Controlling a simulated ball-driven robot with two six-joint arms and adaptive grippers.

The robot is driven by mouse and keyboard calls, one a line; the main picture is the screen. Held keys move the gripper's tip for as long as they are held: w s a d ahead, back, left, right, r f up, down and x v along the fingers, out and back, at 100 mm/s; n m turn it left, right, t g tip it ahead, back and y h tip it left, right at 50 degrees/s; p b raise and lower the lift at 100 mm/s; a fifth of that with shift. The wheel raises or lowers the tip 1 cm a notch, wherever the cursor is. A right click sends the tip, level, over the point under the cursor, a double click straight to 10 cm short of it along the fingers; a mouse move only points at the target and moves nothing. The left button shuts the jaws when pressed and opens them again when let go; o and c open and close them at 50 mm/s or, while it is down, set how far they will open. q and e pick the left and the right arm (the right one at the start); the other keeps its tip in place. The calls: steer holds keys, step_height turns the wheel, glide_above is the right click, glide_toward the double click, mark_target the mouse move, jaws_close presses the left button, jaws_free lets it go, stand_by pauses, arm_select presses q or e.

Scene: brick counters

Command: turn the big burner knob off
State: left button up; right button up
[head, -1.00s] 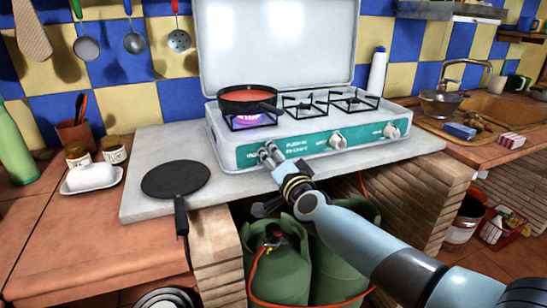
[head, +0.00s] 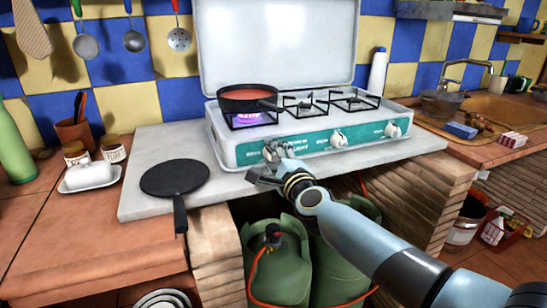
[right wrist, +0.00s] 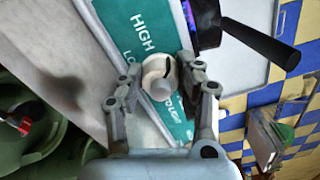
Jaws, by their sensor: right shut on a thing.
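The white camping stove (head: 231,157) stands on the grey slab with its lid up. A blue-purple flame (head: 248,116) burns under the red-filled pan (head: 247,98) on the left burner. My right gripper (head: 277,151) is at the left end of the teal front panel and covers the knob there. In the right wrist view, the gripper (right wrist: 158,70) has a finger on each side of the round white knob (right wrist: 157,84), shut on it. The knob has a dark slot, and "HIGH" is printed beside it. My left gripper is not in view.
Two other knobs, a middle one (head: 338,139) and a right one (head: 392,130), sit along the panel. A black flat pan (head: 174,177) lies left of the stove. Green gas bottles (head: 279,273) stand below the slab. A sink (head: 490,106) is at right.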

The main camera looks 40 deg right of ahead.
steer(key=m, duration=0.4)
steer(key=shift+f+b, duration=0.1)
steer(key=shift+b, duration=0.3)
steer(key=m, duration=0.4)
steer(key=shift+s+m+b, duration=0.1)
steer(key=shift+m+b, duration=0.2)
steer(key=shift+b, duration=0.1)
steer(key=shift+m, duration=0.3)
steer(key=o, duration=1.1)
steer(key=shift+o, duration=0.2)
steer(key=v, duration=1.2)
